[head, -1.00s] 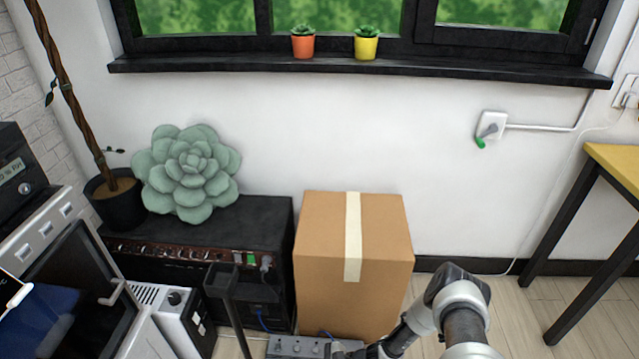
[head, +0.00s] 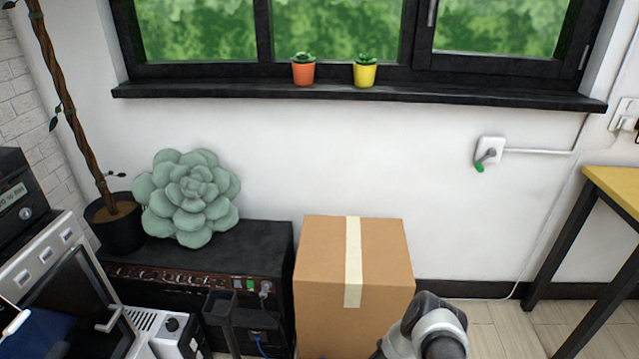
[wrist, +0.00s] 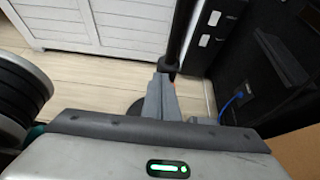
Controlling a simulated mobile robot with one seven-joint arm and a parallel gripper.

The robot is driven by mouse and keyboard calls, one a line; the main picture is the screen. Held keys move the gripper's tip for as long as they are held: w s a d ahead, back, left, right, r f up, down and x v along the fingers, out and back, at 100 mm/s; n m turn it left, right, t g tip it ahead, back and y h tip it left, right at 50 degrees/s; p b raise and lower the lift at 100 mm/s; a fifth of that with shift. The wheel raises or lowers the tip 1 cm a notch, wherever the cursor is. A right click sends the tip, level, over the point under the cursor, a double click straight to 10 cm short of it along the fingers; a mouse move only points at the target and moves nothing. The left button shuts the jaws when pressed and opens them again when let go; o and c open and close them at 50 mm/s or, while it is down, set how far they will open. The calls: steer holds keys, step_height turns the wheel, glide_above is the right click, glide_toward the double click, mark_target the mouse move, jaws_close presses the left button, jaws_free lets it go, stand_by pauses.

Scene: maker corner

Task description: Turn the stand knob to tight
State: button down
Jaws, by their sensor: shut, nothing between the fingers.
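The stand (head: 220,308) is a black post with a forked top, in front of the black amplifier at the lower left of the head view. Its dark pole (wrist: 181,30) with a thicker collar (wrist: 168,66) shows at the top middle of the wrist view. A small reddish spot is near the collar. I cannot make out the knob clearly; my fingers may cover it. My gripper (wrist: 162,88) is shut and empty, its grey fingertips just below the collar in the picture. I cannot tell whether they touch the stand. The gripper is outside the head view.
A cardboard box (head: 325,255) stands right of the black amplifier (head: 150,268), which bears a succulent-shaped cushion (head: 188,200). A white unit (head: 165,330) is left of the stand. A yellow-topped table (head: 618,187) stands at the right. Open floor (head: 500,320) lies between box and table.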

steer(key=shift+f, duration=0.1)
stand_by(0.4)
steer(key=shift+w+d+b, duration=0.15)
steer(key=shift+w+b, duration=1.25)
steer(key=shift+b, duration=0.1)
stand_by(0.3)
steer(key=d, duration=0.6)
steer(key=shift+r, duration=0.4)
steer(key=shift+s+d, duration=0.1)
steer(key=shift+s, duration=0.05)
